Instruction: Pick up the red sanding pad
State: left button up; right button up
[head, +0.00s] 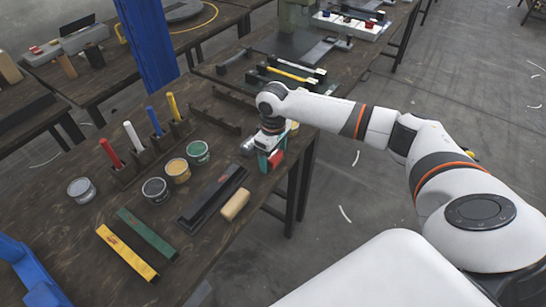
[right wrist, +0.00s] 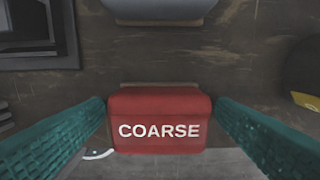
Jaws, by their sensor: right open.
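The red sanding pad (right wrist: 160,121), lettered COARSE, sits on the dark wooden table near its edge. In the head view its red side (head: 277,158) shows beside my gripper. My right gripper (right wrist: 160,100) is open, with one teal finger on each side of the pad. Small gaps appear to remain near the fingertips. In the head view my right gripper (head: 266,157) is low over the table edge and hides part of the pad. My left gripper is not in view.
Several tins, including a green one (head: 198,151), stand left of my gripper. A rack holds red, white, blue and yellow sticks (head: 155,120). Yellow and green bars (head: 146,234) lie in front.

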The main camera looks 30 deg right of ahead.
jog(key=c, duration=1.1)
notch_tip(320, 180, up, 10)
jog(key=shift+r, duration=0.1)
